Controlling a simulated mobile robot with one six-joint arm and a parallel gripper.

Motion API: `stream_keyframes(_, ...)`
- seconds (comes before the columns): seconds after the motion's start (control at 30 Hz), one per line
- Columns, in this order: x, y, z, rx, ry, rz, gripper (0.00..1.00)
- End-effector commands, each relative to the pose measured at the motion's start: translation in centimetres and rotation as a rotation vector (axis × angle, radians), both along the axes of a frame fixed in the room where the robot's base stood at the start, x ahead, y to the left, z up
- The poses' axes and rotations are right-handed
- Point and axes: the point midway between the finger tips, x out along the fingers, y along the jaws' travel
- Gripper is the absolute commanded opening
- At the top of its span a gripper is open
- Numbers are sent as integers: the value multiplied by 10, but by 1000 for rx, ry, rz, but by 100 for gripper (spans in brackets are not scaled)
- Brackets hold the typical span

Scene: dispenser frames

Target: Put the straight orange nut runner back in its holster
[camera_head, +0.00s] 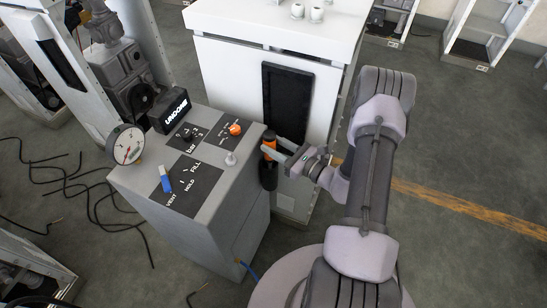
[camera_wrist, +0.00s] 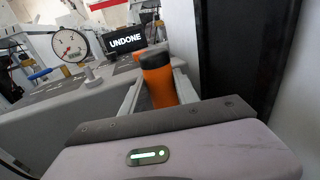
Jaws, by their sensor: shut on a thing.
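The straight orange nut runner (camera_head: 268,150) has an orange body with a dark upper end. It stands about upright beside the right side of the grey console. My gripper (camera_head: 272,153) reaches in from the right and is shut on it. In the wrist view the nut runner (camera_wrist: 160,86) sits between the two fingers of my gripper (camera_wrist: 158,78). A dark, rounded part (camera_head: 267,176) shows just below the orange body. I cannot tell whether it is the holster or the tool's lower end, so the seating is unclear.
The grey console (camera_head: 225,215) carries a gauge (camera_head: 126,145), a display reading UNDONE (camera_head: 170,110), a blue lever (camera_head: 165,180) and an orange knob (camera_head: 235,129). A white cabinet (camera_head: 230,70) with a black panel (camera_head: 287,100) stands close behind. Open floor lies at the right.

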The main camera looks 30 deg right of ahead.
Motion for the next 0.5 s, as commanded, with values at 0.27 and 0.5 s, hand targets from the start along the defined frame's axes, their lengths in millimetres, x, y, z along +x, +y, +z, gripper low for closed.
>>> stream_keyframes(0.27, 0, 0, -43, 0, 0, 0, 0)
stream_keyframes(0.5, 0, 0, -41, 0, 1, 1, 58)
